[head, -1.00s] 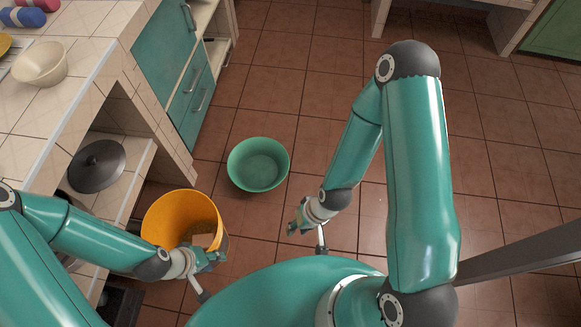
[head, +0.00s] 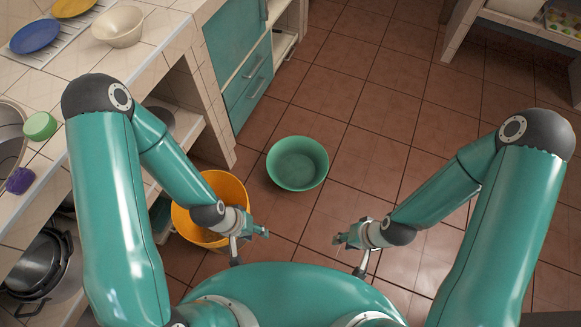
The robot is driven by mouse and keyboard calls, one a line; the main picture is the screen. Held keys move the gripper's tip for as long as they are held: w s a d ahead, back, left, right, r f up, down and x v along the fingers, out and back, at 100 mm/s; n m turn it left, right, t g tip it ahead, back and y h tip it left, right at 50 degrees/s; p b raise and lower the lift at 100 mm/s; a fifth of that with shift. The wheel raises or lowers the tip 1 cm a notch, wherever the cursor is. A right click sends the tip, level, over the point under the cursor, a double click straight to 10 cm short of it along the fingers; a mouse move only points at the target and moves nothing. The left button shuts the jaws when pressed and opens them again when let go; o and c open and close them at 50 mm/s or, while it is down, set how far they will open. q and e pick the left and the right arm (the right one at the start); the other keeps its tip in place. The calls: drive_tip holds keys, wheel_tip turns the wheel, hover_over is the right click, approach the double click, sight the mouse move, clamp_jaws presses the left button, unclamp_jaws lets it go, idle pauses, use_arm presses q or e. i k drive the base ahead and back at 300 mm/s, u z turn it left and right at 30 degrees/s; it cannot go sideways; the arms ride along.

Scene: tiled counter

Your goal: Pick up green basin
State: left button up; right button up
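The green basin (head: 297,163) stands upright and looks empty on the tiled floor, near the middle of the head view. My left gripper (head: 249,245) is open and empty, in front of the basin and a little to its left, beside the orange bucket. My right gripper (head: 350,256) is open and empty, in front of the basin and to its right. Neither gripper touches the basin. Nothing covers the basin.
An orange bucket (head: 230,186) stands just left of the basin, partly behind my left arm. The tiled counter (head: 165,50) with plates and a cream bowl (head: 119,26) runs along the left. Floor right of and behind the basin is clear.

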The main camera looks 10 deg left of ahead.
sight(294, 162)
drive_tip(key=z, duration=0.4)
drive_tip(key=i, duration=1)
drive_tip(key=u, duration=0.4)
